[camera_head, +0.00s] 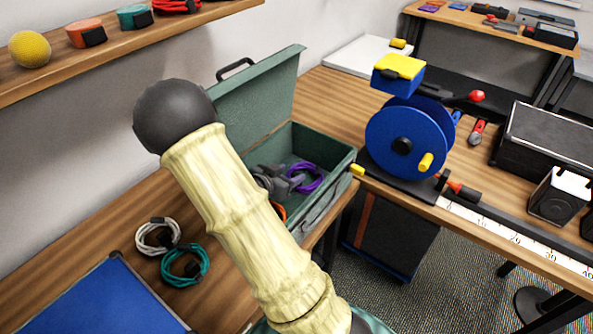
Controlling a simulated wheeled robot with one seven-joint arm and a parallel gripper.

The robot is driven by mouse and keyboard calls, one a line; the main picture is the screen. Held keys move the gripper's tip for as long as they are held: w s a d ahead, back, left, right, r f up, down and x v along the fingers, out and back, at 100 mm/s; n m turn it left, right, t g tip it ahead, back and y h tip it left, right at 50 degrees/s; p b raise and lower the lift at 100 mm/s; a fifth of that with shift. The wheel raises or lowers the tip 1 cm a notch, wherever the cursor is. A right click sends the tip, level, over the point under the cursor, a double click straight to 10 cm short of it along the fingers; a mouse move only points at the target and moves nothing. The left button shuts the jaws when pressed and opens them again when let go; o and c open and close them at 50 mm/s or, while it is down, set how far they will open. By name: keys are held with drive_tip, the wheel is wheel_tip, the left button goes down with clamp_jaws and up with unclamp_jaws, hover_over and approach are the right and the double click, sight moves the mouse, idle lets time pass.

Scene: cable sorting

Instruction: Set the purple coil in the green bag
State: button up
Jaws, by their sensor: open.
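The purple coil (309,178) lies in the green open-lidded case (326,146) on the wooden bench. My gripper (290,176) appears as grey parts low inside the case, beside the purple coil and partly over it. It is open, and I cannot tell whether it touches the coil. My pale, ribbed arm (232,198) crosses the middle of the view and hides the left part of the case. I see no separate green bag that I can make out.
A white coil (152,238) and a teal coil (186,266) lie on the bench, left of my arm. A blue reel (394,148) stands right of the case. An orange coil (281,211) shows partly beside my arm. A shelf (130,52) overhangs upper left.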

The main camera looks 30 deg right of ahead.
drive_tip(key=shift+s+a+r, duration=0.2)
drive_tip(key=shift+a+r, duration=0.15)
drive_tip(key=shift+a, duration=0.2)
